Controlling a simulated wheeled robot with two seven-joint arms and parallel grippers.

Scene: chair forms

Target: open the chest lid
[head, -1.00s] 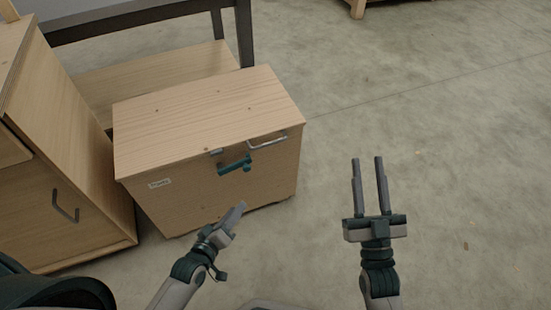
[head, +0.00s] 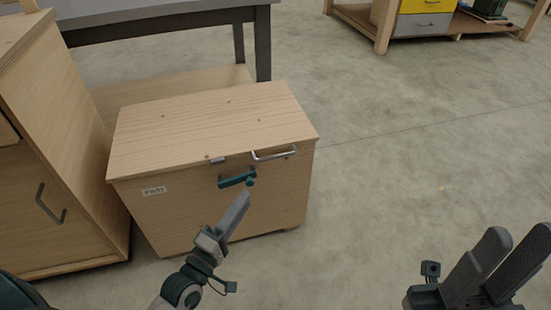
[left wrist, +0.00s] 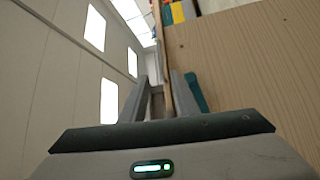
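The chest (head: 270,200) is a pale wooden box whose lid (head: 215,120) lies closed. A silver bar handle (head: 275,154) sits at the front right of the lid. A teal handle-like piece (head: 236,178) is on the front face below a small metal fitting; part of it shows in the left wrist view (left wrist: 195,92). My left gripper (head: 244,195) is in front of the chest, its tips just below the teal piece. Its fingers show apart in the left wrist view (left wrist: 160,85); contact cannot be told. My right gripper (head: 518,235) is open, empty and away from the chest.
A wooden cabinet (head: 60,170) with a dark handle stands close at the chest's left. A dark-framed table (head: 170,27) stands behind it. A bench with yellow and grey drawers (head: 425,15) is at the back right. Floor (head: 400,150) right of the chest is clear.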

